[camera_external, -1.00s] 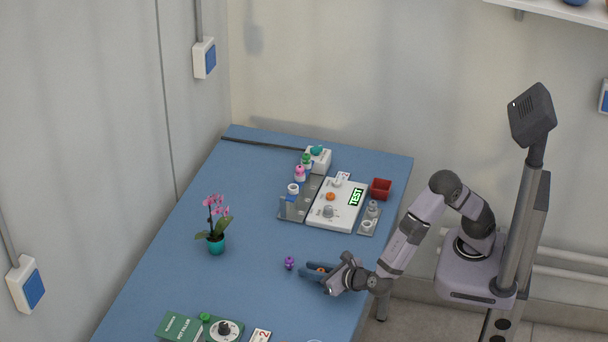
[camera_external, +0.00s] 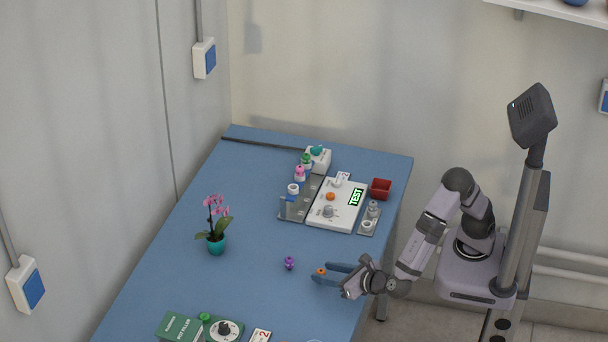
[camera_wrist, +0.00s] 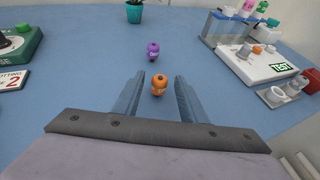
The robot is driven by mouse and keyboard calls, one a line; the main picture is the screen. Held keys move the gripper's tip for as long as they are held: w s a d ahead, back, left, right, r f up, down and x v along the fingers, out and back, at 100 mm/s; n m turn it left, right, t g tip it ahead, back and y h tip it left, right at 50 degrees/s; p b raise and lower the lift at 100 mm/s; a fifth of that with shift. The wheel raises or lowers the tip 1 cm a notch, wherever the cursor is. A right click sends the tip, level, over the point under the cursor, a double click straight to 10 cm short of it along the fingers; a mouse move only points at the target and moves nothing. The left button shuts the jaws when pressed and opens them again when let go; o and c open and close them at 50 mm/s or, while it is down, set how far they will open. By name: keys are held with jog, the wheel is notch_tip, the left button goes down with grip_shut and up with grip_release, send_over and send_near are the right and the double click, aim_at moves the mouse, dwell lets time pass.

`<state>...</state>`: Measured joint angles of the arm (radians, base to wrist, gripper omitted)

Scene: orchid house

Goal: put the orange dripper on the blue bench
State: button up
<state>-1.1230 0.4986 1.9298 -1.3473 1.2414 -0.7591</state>
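The orange dripper (camera_wrist: 159,85) stands upright on the blue bench (camera_wrist: 95,60), between and just ahead of the fingertips of my gripper (camera_wrist: 157,88) in the wrist view. The gripper is open, with a clear gap on both sides of the dripper. In the external view the orange dripper (camera_external: 320,271) shows at the ends of the fingers of my gripper (camera_external: 332,273), low over the blue bench (camera_external: 250,285). A purple dripper (camera_external: 289,263) stands a little beyond it on the bench, and it also shows in the wrist view (camera_wrist: 153,49).
A white test unit (camera_external: 338,208) with a grey rack of drippers and a red bin (camera_external: 381,188) stand at the back right. A potted orchid (camera_external: 216,240) is on the left. A green pot filler box (camera_external: 183,326) lies at the front.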

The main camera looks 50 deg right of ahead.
jog(key=shift+v, duration=2.8)
